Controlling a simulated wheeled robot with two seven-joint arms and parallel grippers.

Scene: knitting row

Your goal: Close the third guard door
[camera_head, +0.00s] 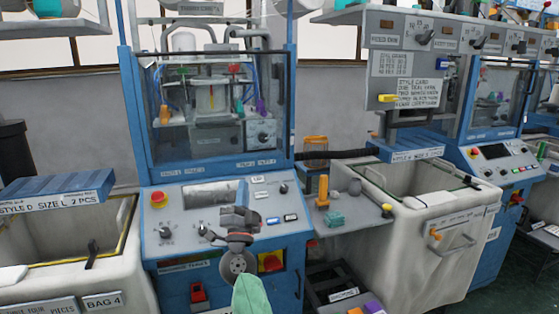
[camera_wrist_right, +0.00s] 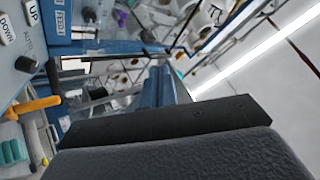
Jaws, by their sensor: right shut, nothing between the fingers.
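A clear guard door (camera_head: 200,108) with a dark frame covers the front of the near blue knitting machine (camera_head: 135,110). Yarn feeders and a needle area show through it. A second blue machine at the right has a similar clear guard (camera_head: 497,92); I cannot tell whether it is fully shut. No door number is readable. My right gripper (camera_head: 240,214) is in front of the near machine's control panel, below the door and apart from it. It is shut and empty. In the right wrist view its dark body fills the bottom. My left gripper is out of view.
White bins stand left (camera_head: 115,285) and right (camera_head: 405,240) of the near machine. A small shelf (camera_head: 350,228) beside it holds an orange bottle (camera_head: 323,190) and a teal item (camera_head: 335,218).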

